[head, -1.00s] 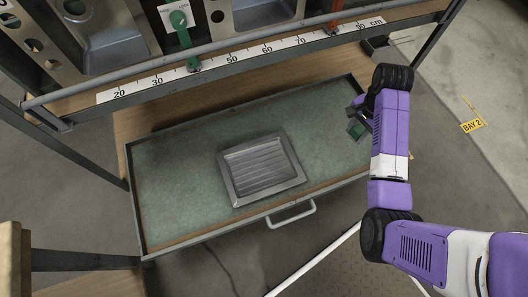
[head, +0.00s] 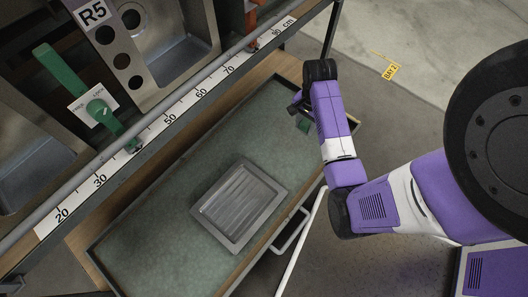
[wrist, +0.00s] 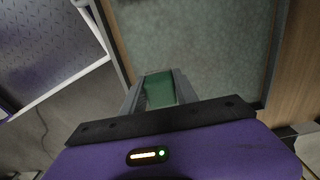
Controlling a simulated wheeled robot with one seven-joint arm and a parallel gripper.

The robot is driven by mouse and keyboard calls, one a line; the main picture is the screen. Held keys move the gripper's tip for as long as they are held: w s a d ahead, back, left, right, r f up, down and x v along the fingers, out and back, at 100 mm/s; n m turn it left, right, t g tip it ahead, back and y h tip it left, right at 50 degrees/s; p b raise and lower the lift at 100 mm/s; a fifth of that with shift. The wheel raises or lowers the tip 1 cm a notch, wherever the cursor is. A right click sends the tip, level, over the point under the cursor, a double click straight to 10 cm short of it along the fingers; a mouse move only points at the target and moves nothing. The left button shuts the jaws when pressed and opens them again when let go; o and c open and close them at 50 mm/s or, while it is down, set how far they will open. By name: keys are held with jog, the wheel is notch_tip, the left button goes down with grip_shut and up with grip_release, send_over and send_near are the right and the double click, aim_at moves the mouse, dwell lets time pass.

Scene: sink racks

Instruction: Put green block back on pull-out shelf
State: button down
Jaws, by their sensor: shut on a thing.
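The green block (wrist: 159,91) is between the two fingers of my gripper (wrist: 158,92) in the wrist view, and the fingers are shut on it. In the head view the green block (head: 304,125) shows as a small dark green patch beside my gripper (head: 298,112), over the right end of the pull-out shelf. The shelf (head: 150,223) is pulled out below the rack and has a pale green mat; it also shows in the wrist view (wrist: 205,40). I cannot tell whether the block touches the mat.
A grey ribbed metal tray (head: 240,204) lies on the shelf's middle. The shelf's handle (head: 291,230) sticks out at its front. A ruler strip (head: 170,118) and rail run above the back. A green lever (head: 102,113) hangs at the rack. Mat is clear around the tray.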

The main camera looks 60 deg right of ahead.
aim_at(297, 155)
notch_tip(297, 155, down, 20)
jog(key=b, duration=0.8)
jog(key=shift+b, duration=0.35)
jog(key=shift+f, duration=0.15)
jog(key=c, duration=0.9)
grip_release()
jog(key=shift+c, duration=0.2)
notch_tip(297, 155, up, 12)
jog(key=p, duration=0.5)
jog(key=a+r+n+t+h, duration=0.1)
jog(key=a+n+t+h, duration=0.15)
jog(key=a+n, duration=0.45)
jog(key=a+r+n+t+h, duration=0.1)
jog(key=a+r+n+t, duration=0.2)
jog(key=a, duration=0.7)
jog(key=s+a+r+n+t+y, duration=0.1)
jog(key=a+r+n+t, duration=0.3)
jog(key=r, duration=0.9)
jog(key=s+a+r+n+t+y, duration=0.2)
jog(key=s+a+r+n+t, duration=0.2)
jog(key=a+r, duration=0.6)
notch_tip(297, 155, up, 3)
jog(key=n+t, duration=0.1)
jog(key=n, duration=0.1)
jog(key=shift+s+r+n, duration=0.15)
jog(key=shift+s+n, duration=0.15)
